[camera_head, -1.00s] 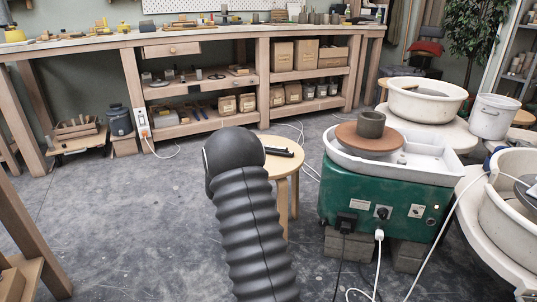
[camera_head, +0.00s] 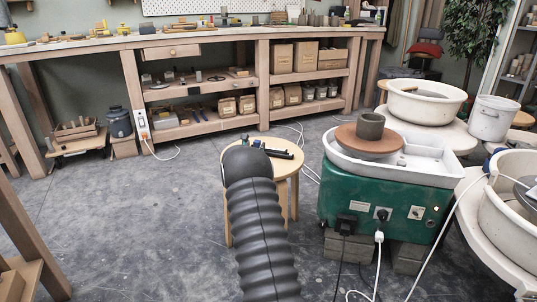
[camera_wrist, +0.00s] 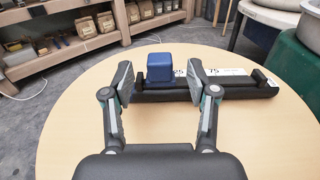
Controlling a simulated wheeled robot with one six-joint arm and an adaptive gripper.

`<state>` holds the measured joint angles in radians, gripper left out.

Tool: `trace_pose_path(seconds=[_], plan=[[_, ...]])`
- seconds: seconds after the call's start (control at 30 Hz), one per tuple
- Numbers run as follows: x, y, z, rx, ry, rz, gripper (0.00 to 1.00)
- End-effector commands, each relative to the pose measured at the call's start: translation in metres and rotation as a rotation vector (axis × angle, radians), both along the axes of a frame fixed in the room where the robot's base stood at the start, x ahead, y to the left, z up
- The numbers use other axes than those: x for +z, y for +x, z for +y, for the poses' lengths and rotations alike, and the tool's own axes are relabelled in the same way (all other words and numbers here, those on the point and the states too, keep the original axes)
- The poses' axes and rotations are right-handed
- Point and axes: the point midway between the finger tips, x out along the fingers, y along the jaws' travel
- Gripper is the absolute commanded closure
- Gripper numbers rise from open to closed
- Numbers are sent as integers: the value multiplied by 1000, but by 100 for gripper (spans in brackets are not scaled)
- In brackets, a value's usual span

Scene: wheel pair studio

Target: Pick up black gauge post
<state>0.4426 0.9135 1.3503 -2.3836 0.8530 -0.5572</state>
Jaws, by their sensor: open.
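A black gauge post (camera_wrist: 240,89) lies flat on a round wooden stool top. It is a long black bar with a raised far-right end and a pale strip with numbers on it. In the head view it shows as a dark shape (camera_head: 281,153) on the stool. A blue block (camera_wrist: 159,67) sits at its left part. My gripper (camera_wrist: 168,88) is open, its two fingers apart in the wrist view. The block and the left part of the bar appear between them. I cannot tell whether the fingers touch the bar.
The round stool (camera_wrist: 90,120) is otherwise clear in front. A green pottery wheel (camera_head: 385,205) stands close on its right. A wooden workbench with shelves (camera_head: 200,85) runs along the back. Open grey floor (camera_head: 120,220) lies to the left.

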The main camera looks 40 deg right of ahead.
Motion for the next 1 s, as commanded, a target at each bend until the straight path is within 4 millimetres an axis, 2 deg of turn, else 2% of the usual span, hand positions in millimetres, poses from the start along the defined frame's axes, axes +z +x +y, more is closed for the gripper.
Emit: trace_pose_path(seconds=[0.23, 0.57, 0.8, 1.0], plan=[[-1, 15, -22, 0, 1, 0, 42], [0, 17, -25, 1, 1, 1, 42], [0, 17, -25, 1, 1, 1, 100], [1, 17, -25, 1, -1, -1, 100]])
